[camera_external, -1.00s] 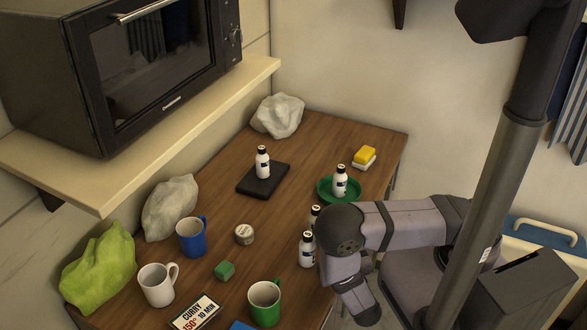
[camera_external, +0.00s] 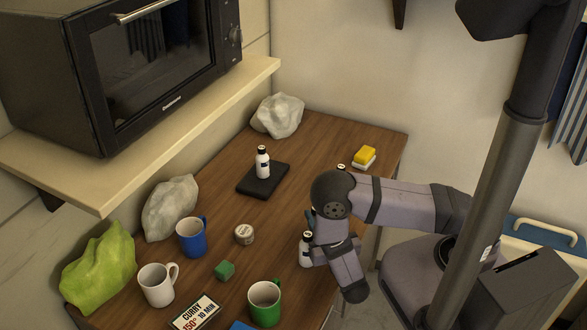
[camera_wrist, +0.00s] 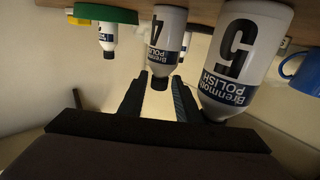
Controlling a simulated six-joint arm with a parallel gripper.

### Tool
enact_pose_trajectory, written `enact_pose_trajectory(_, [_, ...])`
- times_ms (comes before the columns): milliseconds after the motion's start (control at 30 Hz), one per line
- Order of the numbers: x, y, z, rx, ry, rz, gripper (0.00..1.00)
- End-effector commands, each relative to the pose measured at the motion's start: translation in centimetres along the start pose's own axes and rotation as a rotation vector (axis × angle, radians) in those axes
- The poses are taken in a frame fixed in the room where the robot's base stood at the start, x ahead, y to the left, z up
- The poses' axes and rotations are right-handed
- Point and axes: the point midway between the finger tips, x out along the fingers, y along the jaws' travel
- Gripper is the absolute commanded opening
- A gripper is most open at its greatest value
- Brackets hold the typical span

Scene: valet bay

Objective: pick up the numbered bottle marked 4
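The bottle marked 4 (camera_wrist: 166,34) is white with a dark blue label and black cap, and appears upside down in the wrist view. My gripper (camera_wrist: 158,84) is open, with its two dark fingers apart and pointing at it. The bottle's cap shows in the gap between the fingertips; I see no finger closed on it. In the external view my arm hides this bottle. The bottle marked 5 (camera_wrist: 236,58) stands close to the right finger in the wrist view. A white bottle beside my wrist in the external view (camera_external: 305,250) seems to be this one.
A green plate (camera_wrist: 105,13) carries another bottle (camera_wrist: 108,38), with a yellow sponge (camera_external: 365,155) beyond. A further bottle (camera_external: 262,162) stands on a black pad (camera_external: 250,186). A blue mug (camera_external: 191,237), white mug (camera_external: 157,285) and green mug (camera_external: 264,303) stand left and in front.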

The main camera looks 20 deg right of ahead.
Motion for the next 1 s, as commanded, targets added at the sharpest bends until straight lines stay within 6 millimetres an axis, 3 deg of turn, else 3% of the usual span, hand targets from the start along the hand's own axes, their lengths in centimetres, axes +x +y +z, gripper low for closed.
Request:
enact_pose_trajectory(367, [0.6, -0.01, -0.02, -0.001, 0.001, -0.001, 0.31])
enact_pose_trajectory(500, [0.59, 0.0, -0.01, -0.001, 0.0, -0.001, 0.0])
enact_pose_trajectory(1000, [0.58, -0.01, -0.51, -0.001, 0.001, -0.001, 0.0])
